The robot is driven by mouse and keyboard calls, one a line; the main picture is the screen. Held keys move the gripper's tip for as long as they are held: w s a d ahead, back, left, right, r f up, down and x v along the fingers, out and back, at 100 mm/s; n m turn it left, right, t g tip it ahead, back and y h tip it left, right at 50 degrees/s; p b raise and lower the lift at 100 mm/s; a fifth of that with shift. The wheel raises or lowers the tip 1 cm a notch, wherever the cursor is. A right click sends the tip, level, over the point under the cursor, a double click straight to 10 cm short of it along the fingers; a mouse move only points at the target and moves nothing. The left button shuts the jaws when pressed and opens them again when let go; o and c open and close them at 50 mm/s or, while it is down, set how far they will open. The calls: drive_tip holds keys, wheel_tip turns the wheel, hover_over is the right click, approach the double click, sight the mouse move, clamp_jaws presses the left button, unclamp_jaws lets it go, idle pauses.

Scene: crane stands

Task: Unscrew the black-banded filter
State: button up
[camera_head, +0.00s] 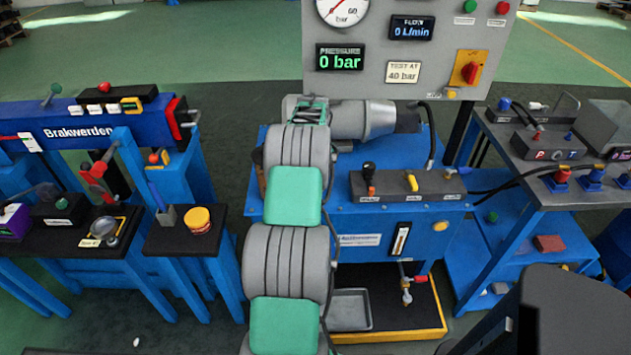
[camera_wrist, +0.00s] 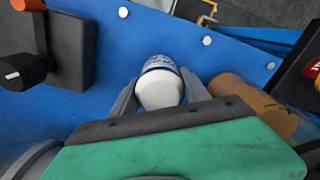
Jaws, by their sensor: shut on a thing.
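The filter (camera_wrist: 158,92) is a white rounded canister with a dark, printed band near its far end. It shows in the middle of the wrist view, against the blue panel of the test bench (camera_wrist: 130,40). My gripper (camera_wrist: 161,86) has one grey finger on each side of it and is shut on it. The band's full colour and the filter's threaded end cannot be made out. In the head view my arm hides the gripper and the filter; the blue bench (camera_head: 345,215) shows behind the arm.
A brown-orange cylinder (camera_wrist: 258,105) stands close to the right finger. A black block with a lever (camera_wrist: 65,50) is at left. The gauge panel (camera_head: 405,45) reads 0 bar and 0 L/min. A grey tray (camera_head: 350,310) lies below the bench.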

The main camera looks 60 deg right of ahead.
drive_tip(key=c, duration=0.5)
drive_tip(key=shift+r, duration=0.1)
drive_tip(key=shift+c, duration=0.2)
drive_tip(key=n, duration=0.5)
drive_tip(key=shift+p, duration=0.3)
drive_tip(key=shift+r+n, duration=0.1)
drive_tip(key=shift+n, duration=0.2)
drive_tip(key=shift+n, duration=0.6)
drive_tip(key=n, duration=0.3)
drive_tip(key=shift+d+n, duration=0.1)
drive_tip(key=shift+n, duration=0.2)
